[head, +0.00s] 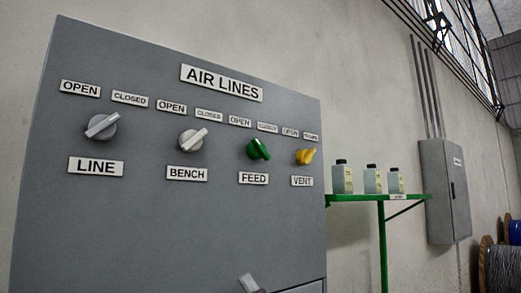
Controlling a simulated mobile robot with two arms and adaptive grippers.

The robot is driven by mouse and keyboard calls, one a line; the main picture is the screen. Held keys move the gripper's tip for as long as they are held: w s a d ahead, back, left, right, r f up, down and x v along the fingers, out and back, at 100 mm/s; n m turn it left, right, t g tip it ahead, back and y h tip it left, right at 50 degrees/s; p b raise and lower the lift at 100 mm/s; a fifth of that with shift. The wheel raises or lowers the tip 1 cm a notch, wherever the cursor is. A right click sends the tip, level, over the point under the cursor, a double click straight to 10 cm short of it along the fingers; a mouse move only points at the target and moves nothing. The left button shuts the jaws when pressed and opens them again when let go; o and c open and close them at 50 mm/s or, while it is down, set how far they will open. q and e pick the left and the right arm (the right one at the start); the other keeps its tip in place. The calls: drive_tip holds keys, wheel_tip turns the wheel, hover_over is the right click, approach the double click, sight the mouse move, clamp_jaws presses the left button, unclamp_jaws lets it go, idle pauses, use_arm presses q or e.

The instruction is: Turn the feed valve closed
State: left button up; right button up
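The feed valve (258,150) is a green knob on a grey panel (150,235) headed AIR LINES. It sits above the FEED label (254,178), third from the left in the row. Its grip bar slants from upper left to lower right, with the upper end toward the OPEN label (240,121). The CLOSED label (267,128) is above it to the right.
A green shelf (350,198) with bottles and a grey wall box (447,190) stand right. Cable spools (497,265) are lower right.

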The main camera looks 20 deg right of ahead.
sight(263, 149)
drive_tip(key=s+a+r+n+g+y, duration=0.1)
drive_tip(key=s+a+r+n+g, duration=0.1)
drive_tip(key=r+n+g, duration=0.5)
drive_tip(key=s+a+r+n+g+y, duration=0.1)
drive_tip(key=r+n+g+y, duration=0.1)
drive_tip(key=r+n, duration=0.8)
drive_tip(key=s+d+r+m+t+h, duration=0.2)
drive_tip(key=s+d+r+h, duration=0.1)
drive_tip(key=d+r+h, duration=0.35)
drive_tip(key=s+d+r+m+t+h, duration=0.2)
drive_tip(key=s+d+r+h, duration=0.1)
drive_tip(key=d+r+h, duration=0.3)
drive_tip(key=shift+y, duration=0.55)
drive_tip(key=p+x, duration=0.2)
drive_tip(key=x, duration=0.2)
drive_tip(key=r+p+x, duration=0.1)
drive_tip(key=p+x, duration=0.1)
drive_tip(key=x, duration=0.2)
drive_tip(key=p+x, duration=0.1)
drive_tip(key=x, duration=0.3)
drive_tip(key=shift+w+d+r+p, duration=0.25)
drive_tip(key=shift+w+p, duration=0.15)
drive_tip(key=shift+x, duration=0.75)
drive_tip(key=shift+f, duration=0.15)
drive_tip(key=shift+c, duration=0.2)
